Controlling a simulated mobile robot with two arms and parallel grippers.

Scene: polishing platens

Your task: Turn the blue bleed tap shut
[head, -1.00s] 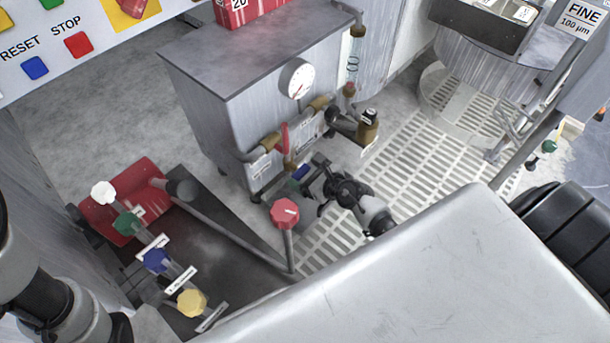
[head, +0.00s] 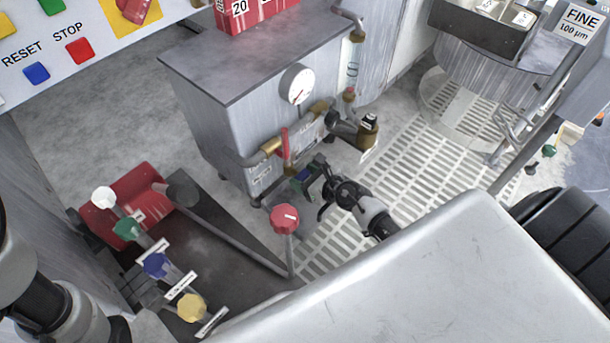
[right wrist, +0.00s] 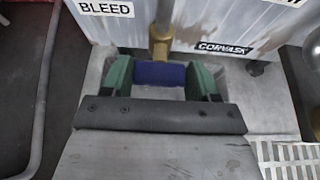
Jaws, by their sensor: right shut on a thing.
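The blue bleed tap (right wrist: 158,74) shows in the right wrist view as a short blue handle lying crosswise below a brass fitting (right wrist: 160,45). A BLEED label (right wrist: 104,8) is on the cabinet to its upper left. My right gripper (right wrist: 160,80) has its green fingertips at the two ends of the blue handle and is shut on it. In the head view my right gripper (head: 304,180) is low at the cabinet's front, and its fingers hide most of the tap. My left gripper is out of view.
The grey cabinet (head: 225,125) carries a gauge (head: 298,84), a red lever (head: 285,143) and brass pipework close above the gripper. A red knob on a post (head: 285,219) stands nearby. Coloured knobs, one blue (head: 155,265), are at lower left. Floor grating (head: 400,165) lies to the right.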

